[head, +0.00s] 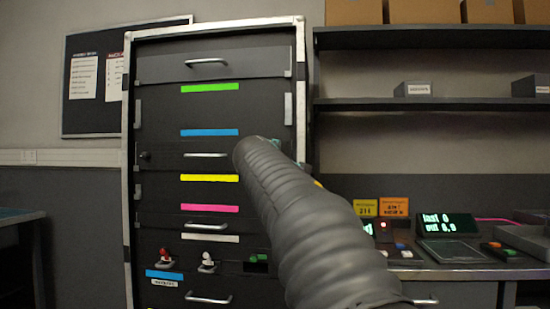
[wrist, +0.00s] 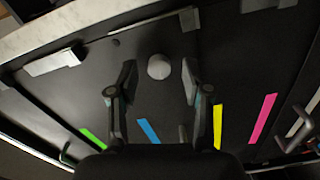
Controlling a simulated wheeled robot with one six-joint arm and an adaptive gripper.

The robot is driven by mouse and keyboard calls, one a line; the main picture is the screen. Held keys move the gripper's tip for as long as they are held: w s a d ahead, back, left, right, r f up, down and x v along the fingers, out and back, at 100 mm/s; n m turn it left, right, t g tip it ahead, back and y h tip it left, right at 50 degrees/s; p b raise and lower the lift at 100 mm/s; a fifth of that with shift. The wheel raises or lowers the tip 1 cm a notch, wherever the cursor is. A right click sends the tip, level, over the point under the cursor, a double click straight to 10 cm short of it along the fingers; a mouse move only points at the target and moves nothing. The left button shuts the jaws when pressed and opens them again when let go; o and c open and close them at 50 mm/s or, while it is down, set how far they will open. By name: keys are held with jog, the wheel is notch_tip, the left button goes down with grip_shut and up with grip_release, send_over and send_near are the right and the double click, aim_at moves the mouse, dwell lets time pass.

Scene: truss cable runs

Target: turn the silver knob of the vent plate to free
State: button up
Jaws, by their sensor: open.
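The silver knob (wrist: 158,66) shows in the wrist view as a plain round, pale grey shape on the dark front of the cabinet. My gripper (wrist: 158,75) is open, with one finger on each side of the knob and a gap on both sides. I cannot tell how far the fingertips reach along the knob. No marking that tells its turn position can be made out. In the head view my grey arm covers the knob and nearly all of my gripper. The vent plate's outline is not clear in either view.
The tall cabinet (head: 160,60) has a pale frame, several handles and coloured strips. A red-topped switch (head: 164,256) and a white-topped one (head: 208,260) sit low on it. A bench with displays (head: 446,225) and shelves (head: 430,104) stand to the right.

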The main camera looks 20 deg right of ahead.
jog(key=v, duration=1.1)
jog(key=shift+s+a, duration=0.2)
jog(key=shift+s, duration=0.1)
jog(key=s+a+f+m+g+y, duration=0.1)
jog(key=s+f+m+g+y, duration=0.15)
jog(key=f, duration=0.85)
jog(key=s+a+f+m+g+y, duration=0.2)
jog(key=f+g, duration=0.1)
jog(key=f, duration=0.9)
jog(key=s+a+f+m+g+y, duration=0.2)
jog(key=s+a+f, duration=0.2)
jog(key=s+f, duration=0.6)
jog(key=s+a+f+m+g+y, duration=0.2)
jog(key=s+a+f, duration=0.3)
jog(key=s+f, duration=0.6)
jog(key=shift+s+f+y, duration=0.25)
jog(key=shift+s+y, duration=0.5)
jog(key=shift+s, duration=0.3)
